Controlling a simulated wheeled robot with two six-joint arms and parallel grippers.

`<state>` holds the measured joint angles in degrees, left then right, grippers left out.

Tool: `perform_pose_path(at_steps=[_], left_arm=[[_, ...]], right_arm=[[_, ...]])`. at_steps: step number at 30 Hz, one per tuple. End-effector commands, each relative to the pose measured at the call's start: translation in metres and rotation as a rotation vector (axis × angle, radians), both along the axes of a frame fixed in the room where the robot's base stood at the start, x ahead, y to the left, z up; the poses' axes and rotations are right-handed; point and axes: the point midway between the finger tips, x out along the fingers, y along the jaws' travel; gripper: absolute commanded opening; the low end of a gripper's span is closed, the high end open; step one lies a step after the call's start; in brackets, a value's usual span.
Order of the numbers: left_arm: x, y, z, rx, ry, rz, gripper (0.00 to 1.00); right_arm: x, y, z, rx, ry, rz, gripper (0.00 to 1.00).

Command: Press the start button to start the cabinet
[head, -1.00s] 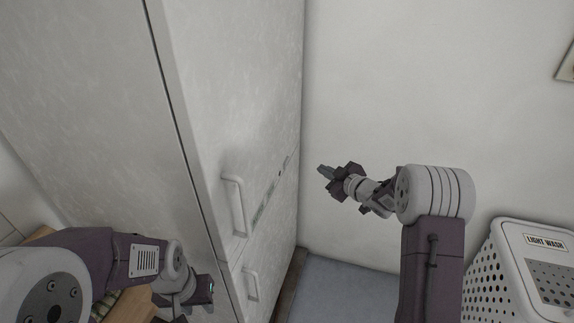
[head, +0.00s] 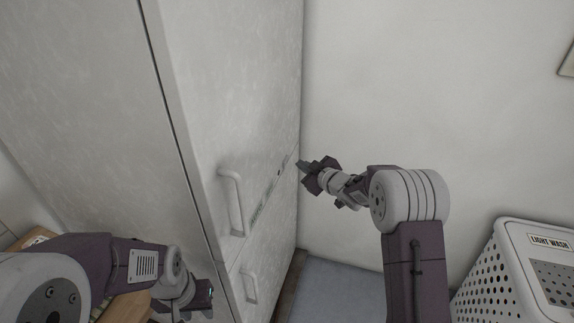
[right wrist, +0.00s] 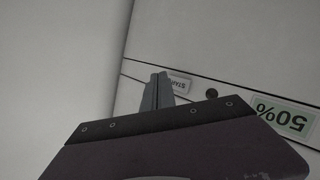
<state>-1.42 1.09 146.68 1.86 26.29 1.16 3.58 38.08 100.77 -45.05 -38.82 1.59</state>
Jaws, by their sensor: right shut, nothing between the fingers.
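The tall pale cabinet (head: 235,90) stands at the left and middle of the head view, with a narrow panel strip (head: 262,203) on its front. In the right wrist view, the start button (right wrist: 180,83) is a small pale rectangle with upside-down lettering, partly covered by my fingers. My right gripper (head: 302,165) is shut and empty, pointing at the far end of the strip; its fingertips also show in the right wrist view (right wrist: 156,77). I cannot tell whether they touch the button.
A dark round spot (right wrist: 211,94) and a green-white "50%" label (right wrist: 284,117) sit along the same strip. Two handles (head: 233,203) stick out from the cabinet front. A white "LIGHT WASH" basket (head: 503,280) stands at the right. The wall behind my right gripper is bare.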

Motion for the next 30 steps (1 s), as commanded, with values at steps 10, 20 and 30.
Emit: perform_pose_path(at_steps=[10,20,30], left_arm=[[0.0,0.0,-0.0012,0.0,0.0,0.0,0.36],[0.0,0.0,-0.0011,0.0,0.0,0.0,0.36],[0.0,0.0,-0.0012,0.0,0.0,0.0,0.36]], right_arm=[[0.0048,0.0124,0.0002,0.0,0.0,0.0,0.0],[0.0047,0.0121,0.0001,0.001,0.0,0.0,0.0],[0.0046,0.0121,0.0001,0.001,0.0,0.0,0.0]])
